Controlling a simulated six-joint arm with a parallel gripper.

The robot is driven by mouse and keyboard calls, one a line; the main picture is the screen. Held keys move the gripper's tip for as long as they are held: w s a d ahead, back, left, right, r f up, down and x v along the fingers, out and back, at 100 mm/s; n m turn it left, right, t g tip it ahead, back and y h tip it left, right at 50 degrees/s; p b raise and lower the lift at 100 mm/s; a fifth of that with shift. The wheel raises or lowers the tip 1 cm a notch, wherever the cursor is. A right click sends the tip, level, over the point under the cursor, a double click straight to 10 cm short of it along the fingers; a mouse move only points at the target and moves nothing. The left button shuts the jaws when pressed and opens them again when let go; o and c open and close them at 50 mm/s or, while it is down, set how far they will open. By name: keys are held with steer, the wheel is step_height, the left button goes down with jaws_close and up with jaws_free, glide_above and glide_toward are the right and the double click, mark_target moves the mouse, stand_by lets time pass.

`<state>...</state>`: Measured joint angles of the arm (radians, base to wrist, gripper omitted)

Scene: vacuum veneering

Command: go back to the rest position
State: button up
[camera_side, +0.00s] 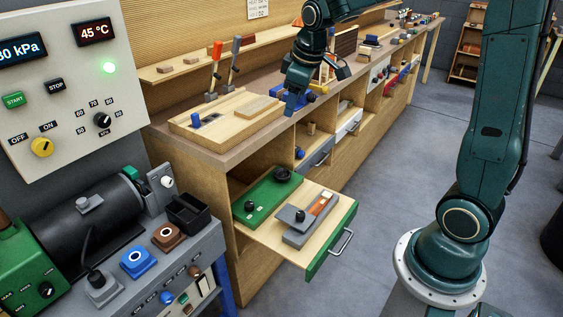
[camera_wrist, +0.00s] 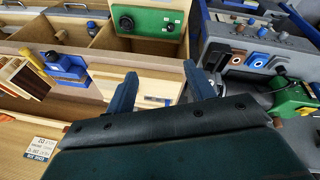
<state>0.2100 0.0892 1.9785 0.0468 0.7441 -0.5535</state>
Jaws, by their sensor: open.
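My gripper (camera_side: 306,88) is over the workbench, near the front edge and just right of the pale wooden board (camera_side: 228,120). Its fingers point down and hold nothing. In the wrist view my gripper (camera_wrist: 162,90) shows two blue fingers spread wide apart, with a pale wooden board between and beyond them. I cannot tell whether a finger touches the bench or the blue clamp-like item behind it.
A drawer (camera_side: 328,246) with a green front stands pulled out, holding a green plate (camera_side: 268,196) and a grey tool (camera_side: 310,222). A control panel (camera_side: 65,85) shows a lit green lamp.

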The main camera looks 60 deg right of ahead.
steer(key=s+a+r+m, duration=0.1)
steer(key=s+a, duration=0.2)
steer(key=s, duration=0.4)
steer(key=s+a+r+m+t, duration=0.1)
steer(key=s+a, duration=0.2)
steer(key=s, duration=0.5)
steer(key=s+a+r+m+t+y, duration=0.1)
steer(key=s+a, duration=0.2)
steer(key=s, duration=0.4)
steer(key=shift+s+a+r+m, duration=0.2)
steer(key=shift+s+a+m, duration=0.1)
